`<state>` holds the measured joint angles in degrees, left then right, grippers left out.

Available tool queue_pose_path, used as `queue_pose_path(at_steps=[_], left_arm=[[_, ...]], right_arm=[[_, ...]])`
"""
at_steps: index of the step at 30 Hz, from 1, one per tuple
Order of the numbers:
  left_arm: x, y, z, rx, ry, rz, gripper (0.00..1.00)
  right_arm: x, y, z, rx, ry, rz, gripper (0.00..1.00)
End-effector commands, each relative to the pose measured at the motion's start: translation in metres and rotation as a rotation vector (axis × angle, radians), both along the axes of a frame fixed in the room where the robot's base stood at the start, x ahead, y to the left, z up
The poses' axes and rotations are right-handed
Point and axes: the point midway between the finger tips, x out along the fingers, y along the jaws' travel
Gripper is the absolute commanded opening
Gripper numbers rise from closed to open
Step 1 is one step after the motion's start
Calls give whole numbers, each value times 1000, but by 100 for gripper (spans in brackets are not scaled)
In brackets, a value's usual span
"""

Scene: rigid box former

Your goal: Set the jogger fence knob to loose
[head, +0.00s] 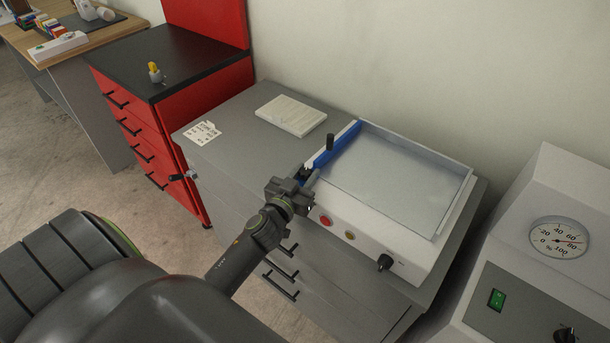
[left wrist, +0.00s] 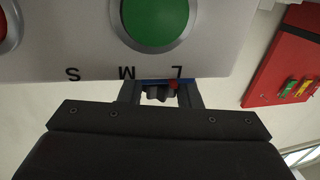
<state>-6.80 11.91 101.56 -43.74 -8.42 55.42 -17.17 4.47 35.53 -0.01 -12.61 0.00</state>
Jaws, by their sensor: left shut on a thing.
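The jogger (head: 447,222) is a white box with a shallow tray on top of the grey cabinet. Its blue fence (head: 337,144) runs along the tray's left side, with an upright black post (head: 330,141) on it. My left gripper (head: 300,183) is at the front left corner, at the fence's near end. In the left wrist view its fingers (left wrist: 160,93) are shut on a small dark lobed knob (left wrist: 155,94). A red mark shows by the knob, near the letter L; M and S lie further left. The fingers and gripper body hide part of the knob. My right gripper is not in view.
A green button (left wrist: 155,18) is close to the fingers. A paper stack (head: 291,115) lies behind. A white machine with a gauge (head: 559,238) stands right.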

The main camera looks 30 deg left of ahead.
Motion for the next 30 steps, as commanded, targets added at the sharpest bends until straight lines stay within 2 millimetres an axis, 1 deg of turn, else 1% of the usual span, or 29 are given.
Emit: queue_pose_path(at_steps=[2, 3, 7, 16, 20, 23, 30], left_arm=[[0, 0, 1, 0, -2, -1, 8], [0, 0, 1, 0, -2, -1, 34], [0, 0, 1, 0, -2, -1, 51], [-1, 0, 0, 0, 0, -1, 52], [-11, -1, -1, -1, 1, -1, 52], [-26, -2, -2, -1, 2, -1, 52], [-74, -8, -3, -1, 2, 0, 52]], right_arm=[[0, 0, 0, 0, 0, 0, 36], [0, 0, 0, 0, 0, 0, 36], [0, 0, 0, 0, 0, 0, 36], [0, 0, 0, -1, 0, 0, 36], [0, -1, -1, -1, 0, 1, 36], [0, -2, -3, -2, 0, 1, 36], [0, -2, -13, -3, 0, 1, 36]])
